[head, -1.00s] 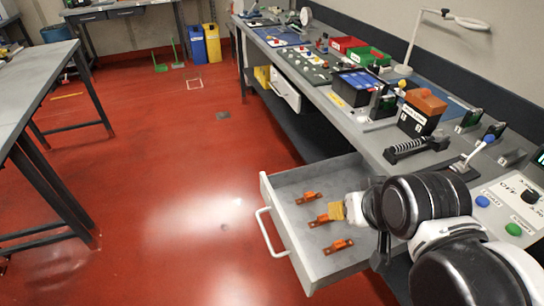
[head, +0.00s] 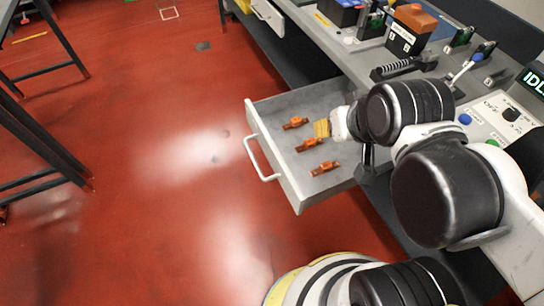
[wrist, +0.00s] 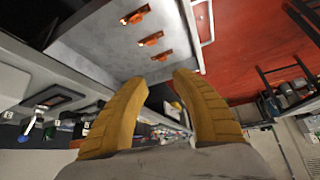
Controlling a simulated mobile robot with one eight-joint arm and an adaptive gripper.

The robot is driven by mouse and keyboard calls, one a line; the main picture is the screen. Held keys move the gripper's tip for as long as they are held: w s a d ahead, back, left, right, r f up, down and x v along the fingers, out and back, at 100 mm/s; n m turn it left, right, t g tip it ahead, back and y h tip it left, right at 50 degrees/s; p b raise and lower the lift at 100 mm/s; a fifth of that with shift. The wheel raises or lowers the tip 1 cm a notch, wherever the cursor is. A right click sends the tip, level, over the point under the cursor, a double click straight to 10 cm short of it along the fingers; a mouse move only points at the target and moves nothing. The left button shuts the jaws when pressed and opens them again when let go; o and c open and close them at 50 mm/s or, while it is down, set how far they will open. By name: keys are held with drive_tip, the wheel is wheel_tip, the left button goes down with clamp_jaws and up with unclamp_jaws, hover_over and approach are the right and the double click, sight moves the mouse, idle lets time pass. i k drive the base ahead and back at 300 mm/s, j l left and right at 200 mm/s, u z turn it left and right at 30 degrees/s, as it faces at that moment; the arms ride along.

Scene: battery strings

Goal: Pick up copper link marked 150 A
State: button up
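Three small orange-copper links lie apart in the open grey drawer (head: 275,106): a far link (head: 296,123), a middle link (head: 309,144) and a near link (head: 325,168). They also show in the wrist view as one link at the top (wrist: 136,15), one in the middle (wrist: 151,39) and one lowest (wrist: 162,55). Their markings are too small to read, so I cannot tell which is 150 A. My gripper (head: 322,128) is over the drawer, close to the far and middle links. In the wrist view its yellow fingers (wrist: 163,82) are apart, with nothing between them.
The drawer has a white front handle (head: 262,160) and juts from under the grey bench (head: 345,55). A black box with an orange top (head: 412,28) and a black coil piece (head: 403,66) stand on the bench. Red floor is clear left of the drawer.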

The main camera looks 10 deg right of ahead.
sight(295, 121)
drive_tip(key=k+j, duration=0.1)
drive_tip(key=j, duration=0.25)
drive_tip(key=k+j+z, duration=0.1)
drive_tip(key=j, duration=0.25)
drive_tip(key=k+j, duration=0.1)
drive_tip(key=j, duration=0.25)
drive_tip(key=k+j, duration=0.1)
drive_tip(key=j, duration=0.25)
drive_tip(key=z, duration=0.05)
